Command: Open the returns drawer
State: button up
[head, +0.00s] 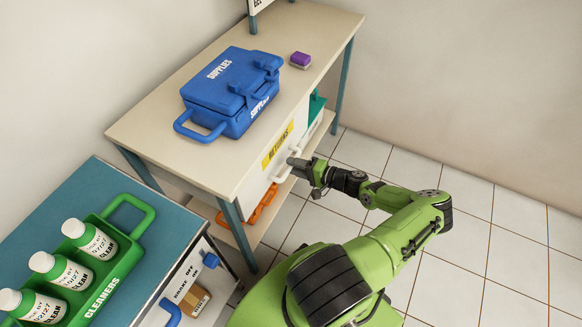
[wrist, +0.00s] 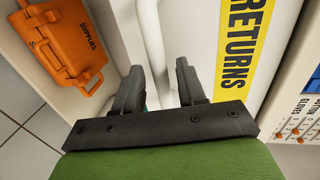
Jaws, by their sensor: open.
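The returns drawer (head: 270,178) has a white front under the cream tabletop, and its front looks flush with the table. Its yellow RETURNS label shows in the head view (head: 277,148) and large in the wrist view (wrist: 238,50). A white bar handle (wrist: 151,40) runs along the drawer front, left of the label in the wrist view. My gripper (wrist: 160,78) is open at the handle, one finger on each side of the bar in the wrist view. In the head view my gripper (head: 297,166) is at the drawer front; whether the fingers touch the bar cannot be told.
A blue supplies case (head: 232,92) and a purple block (head: 300,60) stand on the tabletop (head: 160,135). An orange case (head: 262,208) lies on the shelf below. A teal-topped cart (head: 150,240) with a green cleaners caddy (head: 118,262) stands at left. Tiled floor at right is clear.

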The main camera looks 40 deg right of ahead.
jog(key=shift+x, duration=1)
jog(key=shift+d, duration=0.1)
grip_shut()
